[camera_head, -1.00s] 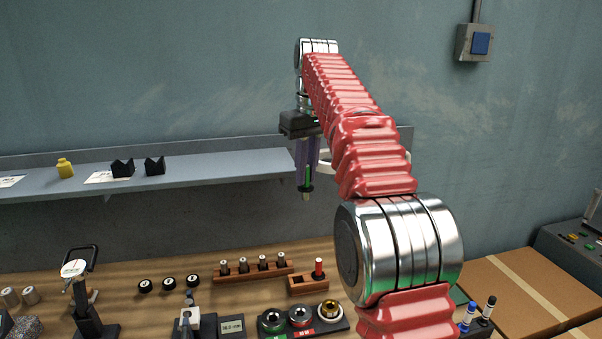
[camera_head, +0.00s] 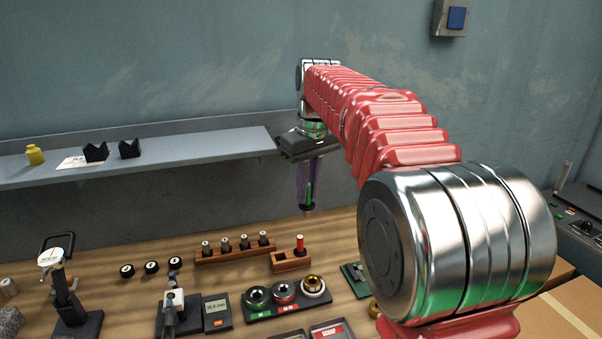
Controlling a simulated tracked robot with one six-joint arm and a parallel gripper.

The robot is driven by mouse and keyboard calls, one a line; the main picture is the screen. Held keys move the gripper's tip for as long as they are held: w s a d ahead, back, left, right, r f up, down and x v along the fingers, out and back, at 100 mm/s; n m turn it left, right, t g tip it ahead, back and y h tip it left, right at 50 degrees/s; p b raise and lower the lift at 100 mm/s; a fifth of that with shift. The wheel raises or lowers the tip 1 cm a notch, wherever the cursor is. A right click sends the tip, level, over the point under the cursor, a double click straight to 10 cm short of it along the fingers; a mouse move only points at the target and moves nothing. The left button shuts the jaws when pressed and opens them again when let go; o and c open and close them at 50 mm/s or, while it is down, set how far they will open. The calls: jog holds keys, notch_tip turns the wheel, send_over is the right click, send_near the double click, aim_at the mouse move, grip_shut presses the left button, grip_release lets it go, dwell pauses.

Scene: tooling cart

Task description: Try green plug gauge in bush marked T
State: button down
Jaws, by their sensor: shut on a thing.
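My gripper (camera_head: 305,190) points down above the bench, right of the middle, with its purple fingers shut on the green plug gauge (camera_head: 310,192). The gauge hangs upright, with a dark lower part, and looks clear of the bench. Three small black bushes with pale centres stand in a row at the left: the left bush (camera_head: 126,271), the middle bush (camera_head: 151,267) and the right bush (camera_head: 175,263). Their marks are too small to read, so I cannot tell which is T.
A wooden block (camera_head: 284,265) holds a red gauge (camera_head: 300,244). A longer rack (camera_head: 215,258) holds several grey plugs. A black tray (camera_head: 262,314) carries three rings. A digital display (camera_head: 216,309) and a dial stand (camera_head: 65,290) are at the left. A shelf (camera_head: 180,157) runs behind.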

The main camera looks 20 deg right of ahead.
jog(key=s+f, duration=0.3)
jog(key=f, duration=0.8)
jog(key=shift+s+d+f+n, duration=0.2)
jog(key=shift+d+f+n, duration=0.1)
jog(key=shift+d+f, duration=0.1)
jog(key=shift+f, duration=0.15)
jog(key=shift+f, duration=2.95)
jog(key=shift+f, duration=0.95)
dwell(2.4)
